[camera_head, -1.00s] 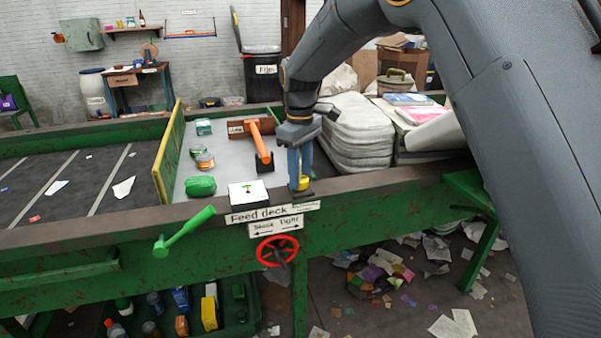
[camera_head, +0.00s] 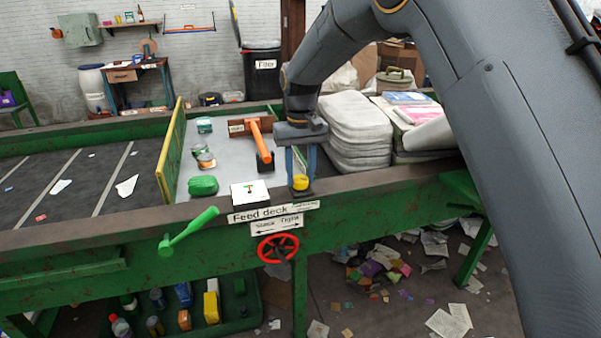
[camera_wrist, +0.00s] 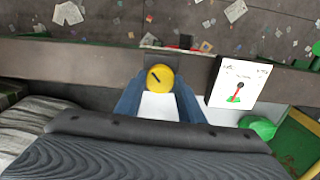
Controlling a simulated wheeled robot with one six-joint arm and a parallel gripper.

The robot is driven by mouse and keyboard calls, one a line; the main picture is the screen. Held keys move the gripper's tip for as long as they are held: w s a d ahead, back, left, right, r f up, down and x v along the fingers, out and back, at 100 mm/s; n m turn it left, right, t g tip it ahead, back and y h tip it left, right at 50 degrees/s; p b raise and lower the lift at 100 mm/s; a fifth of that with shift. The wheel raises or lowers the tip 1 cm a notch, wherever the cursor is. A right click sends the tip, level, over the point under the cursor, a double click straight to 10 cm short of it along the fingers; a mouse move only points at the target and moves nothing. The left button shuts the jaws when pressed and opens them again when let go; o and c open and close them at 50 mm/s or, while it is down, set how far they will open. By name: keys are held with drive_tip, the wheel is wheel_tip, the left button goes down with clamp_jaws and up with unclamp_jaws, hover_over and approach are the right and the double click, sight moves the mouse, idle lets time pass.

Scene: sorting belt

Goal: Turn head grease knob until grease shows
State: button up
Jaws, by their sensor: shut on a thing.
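The yellow grease knob (camera_head: 300,182) stands on a dark block on the belt's front rail, right of the feed deck label. My gripper (camera_head: 301,172) points straight down over it, with a blue finger on either side. In the wrist view the round knob (camera_wrist: 159,78) shows a short dark slanted mark on its top. My gripper (camera_wrist: 159,92) is shut on the knob there, fingers at its left and right. I see no grease around the knob; its base is partly hidden.
A white panel with a small lever (camera_head: 250,193) sits left of the knob. A green handle (camera_head: 190,232) and a red handwheel (camera_head: 278,248) are on the front of the rail. Stacked grey sacks (camera_head: 356,130) stand close behind and right of my gripper.

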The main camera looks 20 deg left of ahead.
sight(300, 178)
drive_tip(key=shift+a+r+m, duration=0.1)
drive_tip(key=shift+m, duration=0.2)
drive_tip(key=o, duration=1)
drive_tip(key=shift+o, duration=0.2)
drive_tip(key=shift+r+b, duration=1)
drive_tip(key=shift+r, duration=2.9)
